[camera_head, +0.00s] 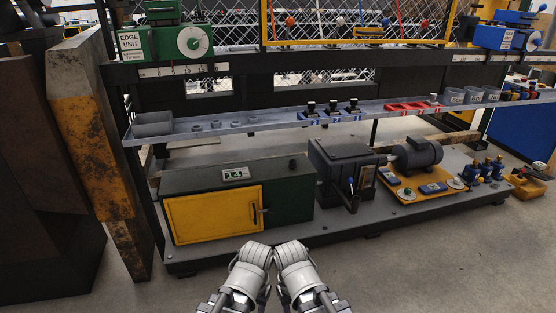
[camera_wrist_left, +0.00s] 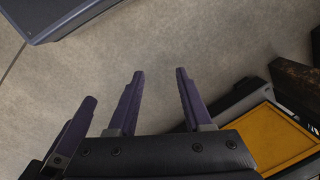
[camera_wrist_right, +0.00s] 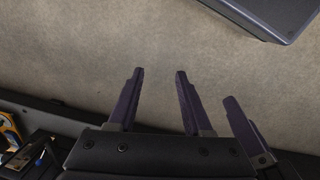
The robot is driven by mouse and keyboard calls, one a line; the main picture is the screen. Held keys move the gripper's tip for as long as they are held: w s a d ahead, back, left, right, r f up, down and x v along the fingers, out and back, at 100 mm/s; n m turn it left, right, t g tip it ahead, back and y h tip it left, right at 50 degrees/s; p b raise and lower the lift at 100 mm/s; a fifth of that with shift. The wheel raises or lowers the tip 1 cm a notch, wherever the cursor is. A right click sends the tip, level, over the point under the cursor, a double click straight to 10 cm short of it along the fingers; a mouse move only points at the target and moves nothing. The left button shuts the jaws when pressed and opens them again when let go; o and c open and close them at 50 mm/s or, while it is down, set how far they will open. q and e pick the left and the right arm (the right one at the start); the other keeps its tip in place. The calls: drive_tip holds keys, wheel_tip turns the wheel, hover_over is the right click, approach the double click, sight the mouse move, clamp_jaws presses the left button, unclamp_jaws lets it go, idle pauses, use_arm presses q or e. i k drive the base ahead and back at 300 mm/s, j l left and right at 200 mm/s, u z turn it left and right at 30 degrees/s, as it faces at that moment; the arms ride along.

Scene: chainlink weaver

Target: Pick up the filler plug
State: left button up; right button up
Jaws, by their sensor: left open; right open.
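I cannot tell for certain which part is the filler plug. A small dark knob (camera_head: 292,164) stands upright on top of the green box (camera_head: 290,193), near its right end. In the left wrist view my left gripper (camera_wrist_left: 159,72) has its purple fingers apart with bare floor beyond them. In the right wrist view my right gripper (camera_wrist_right: 159,72) is likewise open and empty over the floor. In the head view only my grey arm parts show at the bottom centre, in front of the bench; the fingers are hidden there.
The green box has a yellow door (camera_head: 215,214). A dark gearbox (camera_head: 342,168) with a crank and a grey motor (camera_head: 417,154) stand to its right on the low platform (camera_head: 395,214). A narrow shelf (camera_head: 270,121) with small parts runs above. Open floor lies in front.

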sight(293, 164)
drive_tip(key=i+l+u, duration=0.9)
drive_tip(key=i, duration=0.65)
drive_tip(key=l, duration=0.1)
